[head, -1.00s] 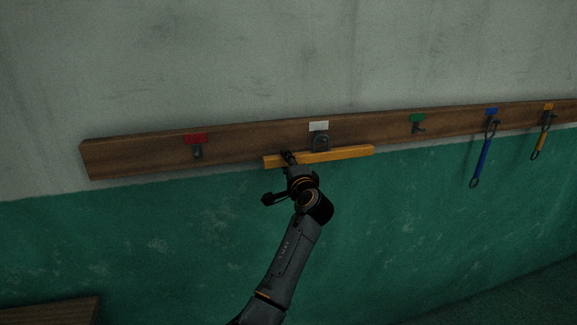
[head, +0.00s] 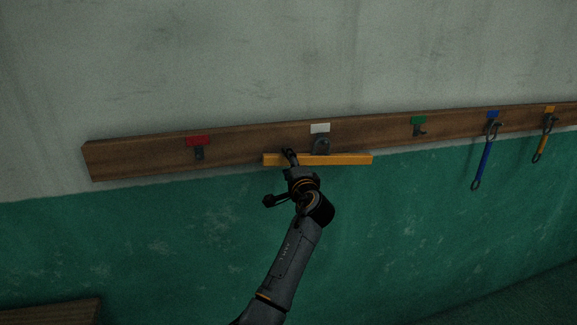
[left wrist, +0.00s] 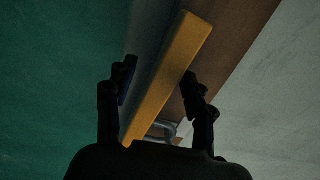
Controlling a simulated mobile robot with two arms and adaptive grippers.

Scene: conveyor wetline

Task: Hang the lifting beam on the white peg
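The lifting beam (head: 340,159) is a yellow bar with a grey lug (head: 321,146) on top. It lies nearly level along the lower edge of the wooden rail. The lug is just below the white label (head: 320,128) and covers the white peg, so I cannot tell whether it is hooked. My left gripper (head: 279,176) is at the beam's left half. In the left wrist view my left gripper (left wrist: 158,76) has its fingers apart on both sides of the beam (left wrist: 168,75), with a gap visible on the left side. My right gripper is not in view.
The wooden rail (head: 250,143) also carries a red-labelled peg (head: 199,153) and a green-labelled peg (head: 419,131), both empty. A blue hanging tool (head: 483,163) and an orange one (head: 542,146) hang at the right. A wooden surface (head: 50,312) is at the lower left.

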